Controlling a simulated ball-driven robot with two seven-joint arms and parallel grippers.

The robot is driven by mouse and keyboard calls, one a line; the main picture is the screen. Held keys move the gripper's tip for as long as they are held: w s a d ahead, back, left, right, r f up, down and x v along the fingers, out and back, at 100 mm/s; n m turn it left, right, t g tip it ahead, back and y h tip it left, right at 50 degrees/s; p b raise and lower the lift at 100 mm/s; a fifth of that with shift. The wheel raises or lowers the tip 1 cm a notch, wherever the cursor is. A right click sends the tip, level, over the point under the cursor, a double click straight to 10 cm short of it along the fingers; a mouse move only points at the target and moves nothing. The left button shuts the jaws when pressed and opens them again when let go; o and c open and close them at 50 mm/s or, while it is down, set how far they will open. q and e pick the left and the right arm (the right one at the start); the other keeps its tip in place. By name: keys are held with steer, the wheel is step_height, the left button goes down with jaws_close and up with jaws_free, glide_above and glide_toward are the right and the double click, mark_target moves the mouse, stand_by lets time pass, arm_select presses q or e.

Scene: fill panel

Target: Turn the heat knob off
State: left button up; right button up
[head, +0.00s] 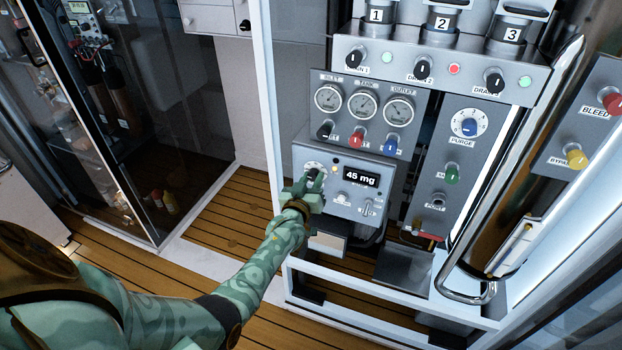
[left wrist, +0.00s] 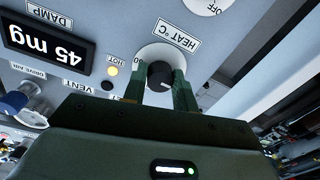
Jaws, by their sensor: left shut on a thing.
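The heat knob (left wrist: 159,74) is a dark round knob on a pale dial, beside the label "HEAT °C" in the left wrist view. Its dial (head: 313,165) shows at the upper left of the grey panel with the "45 mg" display (head: 361,177) in the head view. My left gripper (head: 314,178) is at that knob; in the left wrist view its two green fingers (left wrist: 160,82) are shut on the knob, one on each side. The fingers hide part of the knob and dial, and I cannot read its setting. My right gripper is not in view.
An amber lamp (left wrist: 112,71) marked "HOT" is beside the dial. Gauges (head: 363,104) and coloured knobs are above. A bent metal pipe (head: 520,170) runs at the right.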

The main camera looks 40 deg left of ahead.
arm_select(q)
steer(key=shift+f, duration=0.2)
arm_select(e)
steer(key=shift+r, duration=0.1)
arm_select(q)
steer(key=o, duration=1)
steer(key=shift+r, duration=0.1)
steer(key=shift+s, duration=0.1)
steer(key=shift+s+d+r+p, duration=0.1)
steer(key=shift+s+d+p, duration=0.05)
steer(key=shift+s+p, duration=0.2)
steer(key=shift+p+v, duration=2.45)
steer(key=shift+v, duration=5.3)
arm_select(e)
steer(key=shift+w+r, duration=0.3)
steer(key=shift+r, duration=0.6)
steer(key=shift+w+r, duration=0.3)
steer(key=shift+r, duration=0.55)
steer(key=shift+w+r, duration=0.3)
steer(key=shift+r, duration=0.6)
